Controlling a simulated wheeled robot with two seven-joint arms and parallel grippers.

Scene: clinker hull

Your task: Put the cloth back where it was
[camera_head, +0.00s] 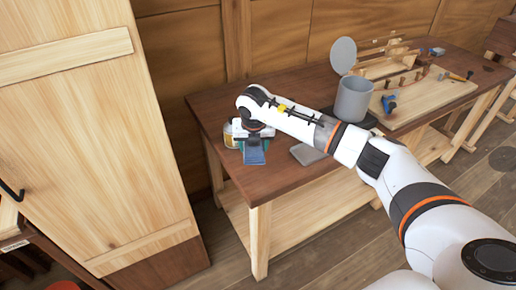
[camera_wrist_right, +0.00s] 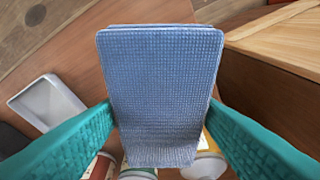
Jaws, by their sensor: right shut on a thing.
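The blue cloth (camera_head: 254,156) is a folded, textured pad held in my right gripper (camera_head: 253,143) at the left end of the dark wooden table. In the right wrist view the cloth (camera_wrist_right: 160,85) fills the middle between the two teal fingers of the right gripper (camera_wrist_right: 161,115), which are shut on its sides. The cloth appears to be held above the tabletop, but its exact height is hard to tell. A shallow grey tray (camera_head: 306,153) lies on the table to the right of the gripper; it also shows in the wrist view (camera_wrist_right: 47,101). My left gripper is not in view.
Several jars (camera_wrist_right: 204,166) stand just beyond the cloth, partly hidden by it; one jar (camera_head: 229,136) shows beside the gripper. A grey bin (camera_head: 353,98) with a raised round lid (camera_head: 343,55) stands behind my forearm. A pale board (camera_head: 428,98) with tools lies further right.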

